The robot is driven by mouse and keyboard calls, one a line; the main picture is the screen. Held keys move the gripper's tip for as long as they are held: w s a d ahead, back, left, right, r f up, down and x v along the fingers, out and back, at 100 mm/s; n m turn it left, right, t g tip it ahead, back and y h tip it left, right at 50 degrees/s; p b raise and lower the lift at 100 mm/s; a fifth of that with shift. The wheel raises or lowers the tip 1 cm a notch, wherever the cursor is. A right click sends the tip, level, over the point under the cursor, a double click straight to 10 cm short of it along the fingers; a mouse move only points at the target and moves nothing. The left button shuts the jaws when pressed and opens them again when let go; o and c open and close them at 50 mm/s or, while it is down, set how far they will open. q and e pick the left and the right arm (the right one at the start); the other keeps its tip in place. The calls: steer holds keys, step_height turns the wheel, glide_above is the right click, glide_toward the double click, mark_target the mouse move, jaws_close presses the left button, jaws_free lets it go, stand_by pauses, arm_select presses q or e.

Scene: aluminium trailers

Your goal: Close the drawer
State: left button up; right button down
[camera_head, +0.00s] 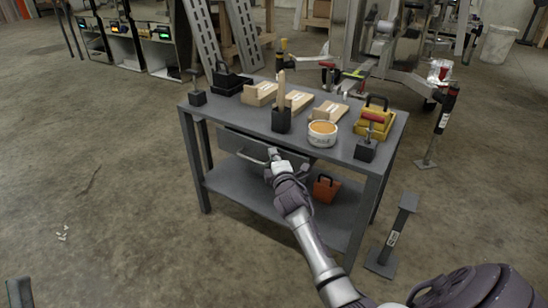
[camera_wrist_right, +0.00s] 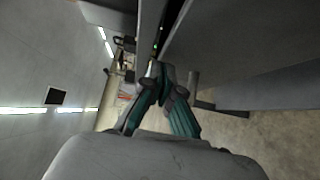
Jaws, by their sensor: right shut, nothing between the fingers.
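The grey workbench (camera_head: 225,112) stands mid-view with a grey drawer (camera_head: 234,143) under its top. The drawer front carries a light bar handle (camera_head: 252,157). How far the drawer stands out is hard to tell in the head view. My right gripper (camera_head: 273,153) is at the drawer front, by the right end of the handle, and covers part of it. In the right wrist view my right gripper (camera_wrist_right: 157,70) has its fingers together and empty, with the tips by a dark gap between grey panels. Contact is unclear. My left gripper is not recognisable in view.
On the bench top are wooden blocks (camera_head: 299,101), a round tub (camera_head: 322,133), a black holder (camera_head: 281,121) and a yellow box (camera_head: 374,122). An orange-red box (camera_head: 326,188) sits on the lower shelf. A grey post (camera_head: 394,236) stands right of the bench. Floor at left is clear.

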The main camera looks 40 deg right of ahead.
stand_by(0.3)
arm_select(q)
steer(key=shift+w+a+f, duration=0.15)
steer(key=shift+f, duration=0.15)
arm_select(e)
steer(key=shift+w+d+r, duration=0.15)
steer(key=shift+w+d, duration=0.05)
steer(key=shift+d, duration=0.35)
steer(key=shift+w+d+r, duration=0.1)
steer(key=shift+w+d, duration=0.1)
steer(key=shift+d, duration=0.4)
